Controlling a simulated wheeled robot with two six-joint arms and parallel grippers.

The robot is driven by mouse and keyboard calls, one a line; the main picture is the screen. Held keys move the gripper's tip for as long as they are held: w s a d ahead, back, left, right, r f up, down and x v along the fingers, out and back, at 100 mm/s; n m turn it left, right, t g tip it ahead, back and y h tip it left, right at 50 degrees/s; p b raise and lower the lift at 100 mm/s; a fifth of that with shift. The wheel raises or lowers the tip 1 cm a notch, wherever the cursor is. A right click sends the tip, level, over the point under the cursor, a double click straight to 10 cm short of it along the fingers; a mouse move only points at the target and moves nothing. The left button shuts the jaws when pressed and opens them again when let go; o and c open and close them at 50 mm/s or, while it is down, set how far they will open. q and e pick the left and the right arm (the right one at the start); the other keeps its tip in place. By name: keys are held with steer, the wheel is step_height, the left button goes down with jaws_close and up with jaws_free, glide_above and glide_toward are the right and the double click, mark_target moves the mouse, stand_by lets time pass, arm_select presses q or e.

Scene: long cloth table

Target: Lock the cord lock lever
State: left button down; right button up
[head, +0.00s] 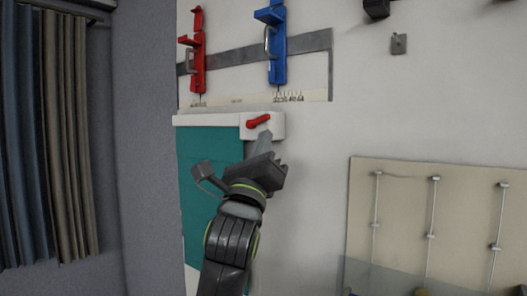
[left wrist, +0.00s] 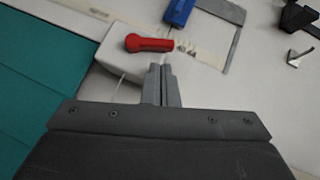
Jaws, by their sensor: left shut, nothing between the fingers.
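The cord lock lever (head: 258,121) is a small red lever on a white housing (head: 277,130) at the right end of a white rail on the wall. In the head view it is slightly tilted, its right end a little higher. It also shows in the left wrist view (left wrist: 150,43), lying nearly level across the housing. My left gripper (head: 264,138) is shut and empty, its fingertips just below the lever. In the left wrist view the closed fingertips (left wrist: 160,69) are close below the lever's right part; whether they touch it I cannot tell. My right gripper is not in view.
A teal blind (head: 208,170) hangs below the white rail. Red (head: 197,50) and blue (head: 277,50) devices are mounted on a grey strip above. A beige board (head: 400,220) with several rods is at the right. The wall between is mostly clear.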

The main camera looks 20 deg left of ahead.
arm_select(q)
steer(key=shift+a+r, duration=0.3)
steer(key=shift+r, duration=0.4)
steer(key=shift+d, duration=0.1)
steer(key=shift+d+r+n+y+p, duration=0.1)
steer(key=shift+r+n+y+p, duration=0.05)
steer(key=shift+n+y+p, duration=0.65)
